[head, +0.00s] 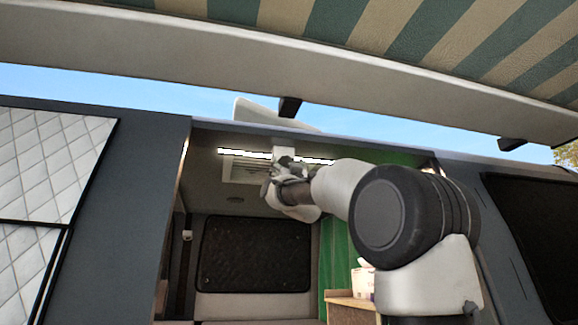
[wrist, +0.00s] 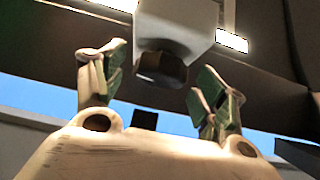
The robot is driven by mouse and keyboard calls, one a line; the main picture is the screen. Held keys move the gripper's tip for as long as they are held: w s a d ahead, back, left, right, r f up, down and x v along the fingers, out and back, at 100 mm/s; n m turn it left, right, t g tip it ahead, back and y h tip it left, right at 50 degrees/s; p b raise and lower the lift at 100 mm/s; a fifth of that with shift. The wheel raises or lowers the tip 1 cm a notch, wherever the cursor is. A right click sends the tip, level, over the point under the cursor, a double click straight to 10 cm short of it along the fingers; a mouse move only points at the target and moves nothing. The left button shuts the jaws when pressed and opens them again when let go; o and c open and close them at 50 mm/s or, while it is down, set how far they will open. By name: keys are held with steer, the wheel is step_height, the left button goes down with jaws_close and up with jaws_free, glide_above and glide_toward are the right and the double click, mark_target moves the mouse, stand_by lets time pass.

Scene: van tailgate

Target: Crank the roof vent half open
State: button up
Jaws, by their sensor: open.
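The roof vent (head: 243,170) is a pale frame in the van's ceiling, partly hidden behind my gripper (head: 282,172). A white housing (head: 284,151) hangs beside it; in the wrist view the white housing (wrist: 178,22) carries a dark round knob (wrist: 160,68), probably the crank. My gripper (wrist: 160,75) is open, with one finger on each side of the knob and visible gaps to it. I cannot tell whether the fingertips reach its depth. A white tilted panel (head: 262,112) stands above the roof edge, perhaps the vent lid.
Lit strips (head: 243,153) run along the ceiling near the vent. A striped awning (head: 430,35) spans overhead outside. The door opening's left edge (head: 178,205) and a green wall (head: 337,250) flank my arm. A wooden cabinet (head: 350,303) holds a tissue box (head: 362,279) below.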

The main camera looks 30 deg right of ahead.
steer(key=shift+c, duration=0.3)
steer(key=c, duration=1)
steer(key=shift+a+r+m+g+h, duration=0.15)
steer(key=shift+m+g+h, duration=0.35)
steer(key=shift+m+h, duration=0.65)
steer(key=shift+a+m+g+h, duration=0.1)
steer(key=shift+m+g+h, duration=0.4)
steer(key=shift+m+h, duration=0.65)
steer(key=shift+a+m+g+h, duration=0.1)
steer(key=shift+m+g+h, duration=1.1)
steer(key=shift+m, duration=0.7)
steer(key=shift+a+m+g+h, duration=0.1)
steer(key=shift+m+g+h, duration=1.1)
steer(key=shift+m, duration=0.7)
steer(key=o, duration=1.1)
steer(key=shift+t, duration=0.3)
steer(key=shift+c, duration=0.2)
steer(key=v, duration=1.2)
steer(key=shift+s+r, duration=0.1)
steer(key=shift+r, duration=0.05)
